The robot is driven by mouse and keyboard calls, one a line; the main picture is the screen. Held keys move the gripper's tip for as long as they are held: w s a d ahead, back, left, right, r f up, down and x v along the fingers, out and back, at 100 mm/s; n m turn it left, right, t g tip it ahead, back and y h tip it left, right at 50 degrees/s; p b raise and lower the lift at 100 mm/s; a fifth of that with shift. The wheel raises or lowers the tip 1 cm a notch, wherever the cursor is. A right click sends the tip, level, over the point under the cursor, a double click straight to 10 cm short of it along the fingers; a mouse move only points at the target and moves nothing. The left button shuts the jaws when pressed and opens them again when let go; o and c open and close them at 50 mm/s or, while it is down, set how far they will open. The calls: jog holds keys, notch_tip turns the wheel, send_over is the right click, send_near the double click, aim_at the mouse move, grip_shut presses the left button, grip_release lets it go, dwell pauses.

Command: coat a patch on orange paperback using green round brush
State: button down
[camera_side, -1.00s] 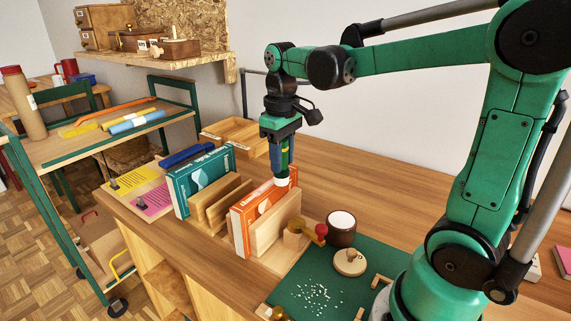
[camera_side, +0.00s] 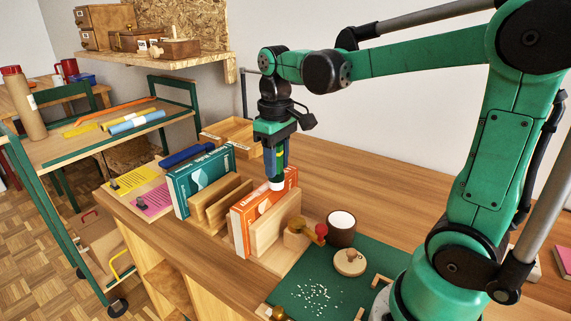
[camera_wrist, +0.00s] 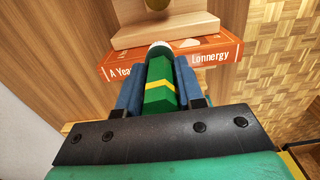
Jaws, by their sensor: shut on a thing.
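The orange paperback (camera_side: 262,205) stands upright on its edge, held beside a wooden block. Its orange spine (camera_wrist: 200,58) with white lettering faces up in the wrist view. My gripper (camera_side: 276,172) is shut on the green round brush (camera_wrist: 160,95), a green handle with a yellow band, between two blue fingers. The brush's white tip (camera_side: 277,184) points down at the paperback's top edge. In the wrist view the tip overlaps the middle of the spine; I cannot tell whether it touches.
A dark pot with white contents (camera_side: 341,228) stands right of the book, near a wooden knob lid (camera_side: 350,262) on a green mat (camera_side: 335,295). A teal book (camera_side: 200,175) and wooden blocks (camera_side: 222,203) stand to the left.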

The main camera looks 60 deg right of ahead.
jog(key=shift+s+a, duration=0.15)
jog(key=shift+a, duration=0.55)
jog(key=shift+w+d, duration=0.1)
jog(key=shift+w, duration=1.9)
jog(key=shift+a, duration=0.65)
jog(key=shift+s, duration=2)
notch_tip(320, 180, up, 8)
